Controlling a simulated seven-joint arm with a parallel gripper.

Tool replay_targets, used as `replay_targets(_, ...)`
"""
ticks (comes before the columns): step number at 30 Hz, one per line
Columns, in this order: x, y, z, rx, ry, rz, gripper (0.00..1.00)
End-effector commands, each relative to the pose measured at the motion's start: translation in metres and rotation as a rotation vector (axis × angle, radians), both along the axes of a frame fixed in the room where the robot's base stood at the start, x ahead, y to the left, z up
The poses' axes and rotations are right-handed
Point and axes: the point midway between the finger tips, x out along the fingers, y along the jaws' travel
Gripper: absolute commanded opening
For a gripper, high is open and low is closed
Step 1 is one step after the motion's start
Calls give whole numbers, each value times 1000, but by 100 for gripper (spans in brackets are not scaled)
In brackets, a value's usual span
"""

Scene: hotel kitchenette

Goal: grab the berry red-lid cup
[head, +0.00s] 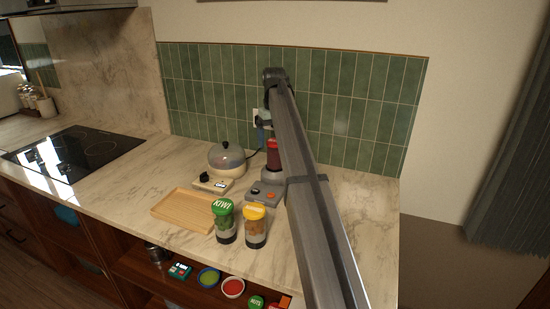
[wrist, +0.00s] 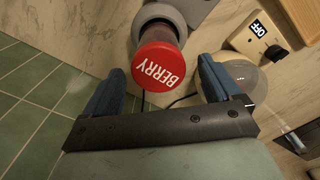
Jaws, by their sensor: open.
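The berry cup has a red lid marked BERRY (wrist: 160,68) and a dark red body. In the head view the berry cup (head: 273,157) stands upright on a grey blender base (head: 266,190), partly hidden by my arm. My gripper (head: 263,117) is above the cup near the tiled wall. In the wrist view my gripper (wrist: 162,72) is open, with one blue finger on each side of the red lid. Nothing is held, and I cannot tell whether either finger touches the cup.
A domed cooker (head: 227,160) stands left of the blender, its switch panel (head: 212,183) in front. A green-lidded KIWI cup (head: 223,222), a yellow-lidded cup (head: 254,226) and a wooden tray (head: 182,207) are nearer the front edge. A cord runs to the wall outlet.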

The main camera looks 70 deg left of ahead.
Motion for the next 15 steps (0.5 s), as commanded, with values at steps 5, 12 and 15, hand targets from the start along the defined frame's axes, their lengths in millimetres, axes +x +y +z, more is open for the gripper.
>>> replay_targets(5, 1, -4, -21, -1, 0, 0, 91)
replay_targets(12, 1, -4, -46, 0, 0, 0, 91)
replay_targets(15, 1, -4, -48, 0, 0, 0, 91)
